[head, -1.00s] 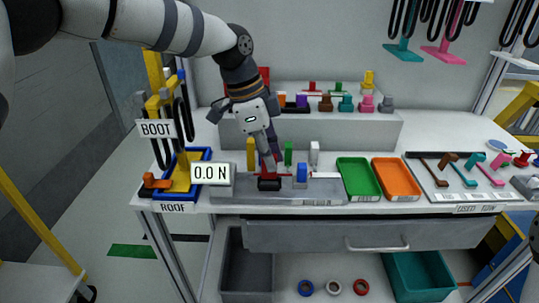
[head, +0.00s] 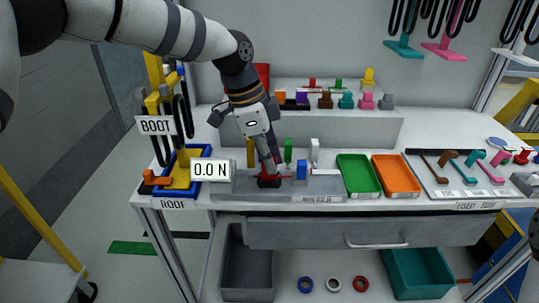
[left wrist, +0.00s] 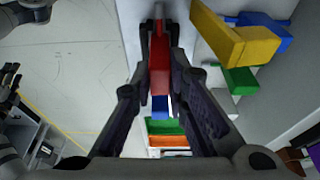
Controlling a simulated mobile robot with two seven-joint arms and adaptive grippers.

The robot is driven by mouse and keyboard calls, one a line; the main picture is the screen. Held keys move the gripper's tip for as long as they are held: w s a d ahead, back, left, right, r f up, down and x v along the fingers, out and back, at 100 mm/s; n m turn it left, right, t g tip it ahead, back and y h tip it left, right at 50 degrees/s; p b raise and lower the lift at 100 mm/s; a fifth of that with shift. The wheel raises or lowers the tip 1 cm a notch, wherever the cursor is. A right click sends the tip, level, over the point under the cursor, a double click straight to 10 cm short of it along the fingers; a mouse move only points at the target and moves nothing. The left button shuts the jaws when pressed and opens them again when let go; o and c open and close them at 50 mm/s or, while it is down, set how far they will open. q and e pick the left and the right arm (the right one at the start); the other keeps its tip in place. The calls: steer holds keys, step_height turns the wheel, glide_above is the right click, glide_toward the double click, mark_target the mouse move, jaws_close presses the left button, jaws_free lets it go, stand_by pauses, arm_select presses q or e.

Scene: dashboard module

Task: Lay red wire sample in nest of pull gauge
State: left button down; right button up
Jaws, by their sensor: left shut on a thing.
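My left gripper (head: 269,178) reaches down from the left onto the pull gauge (head: 225,190), a grey bench unit whose display (head: 210,170) reads 0.0 N. In the left wrist view its fingertips (left wrist: 159,62) are closed around a red piece (left wrist: 159,75), which I take for the red wire sample. In the head view a little red (head: 270,183) shows at the fingertips, just over a dark block on the gauge. The fingers hide most of it, so I cannot tell whether it rests in the nest. A blue block (head: 301,171) stands just right.
Yellow (head: 250,153), green (head: 288,151) and white (head: 315,152) uprights stand close behind the gauge. A green tray (head: 358,177) and an orange tray (head: 396,177) lie to the right. A blue-rimmed tray with a yellow fixture (head: 180,172) is at the left.

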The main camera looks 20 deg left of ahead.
mark_target(254, 175)
arm_select(q)
steer(key=shift+f, duration=0.45)
steer(key=c, duration=1.5)
jaws_free()
steer(key=v, duration=1.2)
steer(key=shift+s, duration=0.1)
